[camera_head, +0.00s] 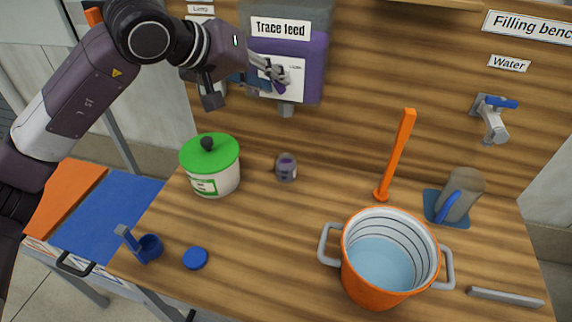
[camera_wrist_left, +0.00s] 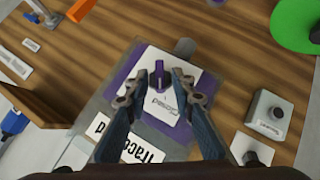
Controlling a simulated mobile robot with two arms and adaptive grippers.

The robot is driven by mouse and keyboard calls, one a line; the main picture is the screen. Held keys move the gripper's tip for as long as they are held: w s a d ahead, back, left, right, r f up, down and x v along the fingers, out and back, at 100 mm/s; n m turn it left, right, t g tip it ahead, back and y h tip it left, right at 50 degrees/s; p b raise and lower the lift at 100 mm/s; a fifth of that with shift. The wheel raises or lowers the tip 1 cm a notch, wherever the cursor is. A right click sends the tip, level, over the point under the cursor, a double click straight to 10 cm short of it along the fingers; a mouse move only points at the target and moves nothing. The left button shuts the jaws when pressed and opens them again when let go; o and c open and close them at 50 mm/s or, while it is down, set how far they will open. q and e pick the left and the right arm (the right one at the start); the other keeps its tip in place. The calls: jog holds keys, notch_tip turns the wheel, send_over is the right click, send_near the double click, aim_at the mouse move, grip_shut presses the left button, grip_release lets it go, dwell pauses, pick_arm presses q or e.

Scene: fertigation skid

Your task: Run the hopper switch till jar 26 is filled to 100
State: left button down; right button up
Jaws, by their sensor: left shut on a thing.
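The purple trace feed hopper (camera_head: 313,68) hangs on the wooden back wall under a "Trace feed" sign, with a short grey spout (camera_head: 286,109) below. A purple switch knob (camera_wrist_left: 159,72) stands on its white plate in the wrist view. My left gripper (camera_head: 274,76) is at this plate, its fingers shut on the knob; the wrist view shows the fingertips (camera_wrist_left: 162,84) on both sides of it. A small grey jar with purple on it (camera_head: 286,168) stands on the bench below the spout in the picture. Its number and fill level are not readable. My right gripper is not in view.
A green-lidded pot (camera_head: 213,175) stands left of the jar. An orange bucket of water (camera_head: 362,288), an orange upright post (camera_head: 397,155) and a grey jug (camera_head: 464,190) are to the right. A blue scoop (camera_head: 149,248) and blue disc (camera_head: 195,258) lie at front left.

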pick_arm(q)
jog(key=shift+s+f, duration=0.1)
jog(key=shift+f, duration=0.25)
jog(key=b, duration=0.1)
jog(key=h+b, duration=0.1)
jog(key=b, duration=0.1)
jog(key=shift+a+f+n, duration=0.15)
jog(key=shift+f+n, duration=0.2)
jog(key=shift+n, duration=0.05)
jog(key=c, duration=1.6)
grip_release()
jog(key=shift+r+p, duration=0.3)
jog(key=shift+r, duration=0.2)
